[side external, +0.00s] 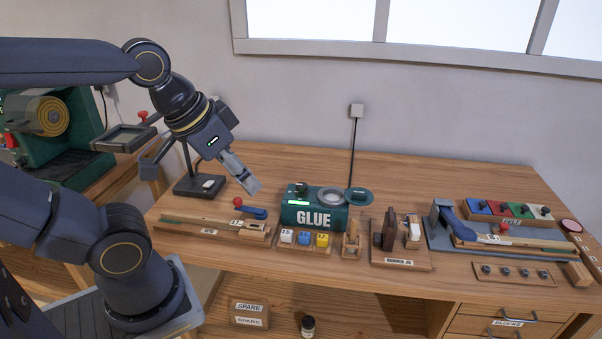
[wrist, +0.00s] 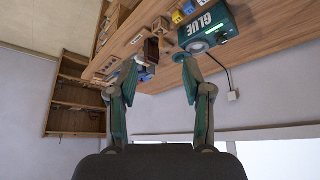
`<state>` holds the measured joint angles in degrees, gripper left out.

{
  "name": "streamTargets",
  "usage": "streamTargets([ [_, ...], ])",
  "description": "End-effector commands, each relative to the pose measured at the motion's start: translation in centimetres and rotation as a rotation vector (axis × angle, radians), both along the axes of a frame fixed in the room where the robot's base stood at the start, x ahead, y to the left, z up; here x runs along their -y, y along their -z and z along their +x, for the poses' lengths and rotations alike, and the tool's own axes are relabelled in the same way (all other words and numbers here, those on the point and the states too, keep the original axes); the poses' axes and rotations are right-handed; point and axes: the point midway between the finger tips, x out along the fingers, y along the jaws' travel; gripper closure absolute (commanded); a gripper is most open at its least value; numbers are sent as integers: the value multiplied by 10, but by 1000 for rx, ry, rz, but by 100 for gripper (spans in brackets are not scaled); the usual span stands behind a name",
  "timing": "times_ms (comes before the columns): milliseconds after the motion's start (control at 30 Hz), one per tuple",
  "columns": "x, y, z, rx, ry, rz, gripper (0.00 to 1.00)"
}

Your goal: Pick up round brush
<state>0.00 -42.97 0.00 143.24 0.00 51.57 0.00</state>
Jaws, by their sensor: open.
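I cannot clearly make out a round brush in either view. A small wooden stand (side external: 352,243) with an upright piece is on the bench right of the coloured blocks; it is too small to tell whether it holds the brush. My gripper (side external: 249,187) is above the left part of the bench, tilted downward to the right, left of the green glue machine (side external: 303,213). In the wrist view my gripper (wrist: 158,78) has its two fingers spread wide with nothing between them. The glue machine also shows there (wrist: 212,27).
Coloured blocks (side external: 304,239) sit in front of the glue machine. A lamp-like stand (side external: 200,186) and a jig with a blue lever (side external: 213,226) are at the left. A hammer jig (side external: 401,240), a larger clamp fixture (side external: 500,240) and felt trays (side external: 508,210) fill the right.

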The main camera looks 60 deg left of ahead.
Motion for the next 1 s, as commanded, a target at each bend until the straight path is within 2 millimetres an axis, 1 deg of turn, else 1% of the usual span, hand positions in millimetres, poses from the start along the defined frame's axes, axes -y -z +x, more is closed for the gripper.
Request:
streamTargets([
  [100,0,-1,1,8,0,0,50],
  [167,0,-12,10,50,1,0,50],
  [200,0,-23,20,81,1,2,50],
  [267,0,-34,39,101,2,2,50],
  [300,0,-39,53,105,3,4,50],
  [367,0,-44,79,103,3,4,50],
  [400,0,-45,97,95,3,5,50],
  [467,0,-41,127,79,3,5,50],
  [500,-1,-35,146,63,3,6,50],
  [567,-1,-22,174,34,3,6,50],
  [600,-1,-10,192,13,3,5,50],
  [667,-2,10,213,-25,3,5,50],
  [700,-2,25,225,-50,3,4,50],
  [800,-2,61,243,-115,2,2,50],
  [833,-3,71,246,-135,1,2,50],
  [900,-3,90,248,-175,1,0,50],
  [1000,-3,108,246,-213,1,0,50],
])
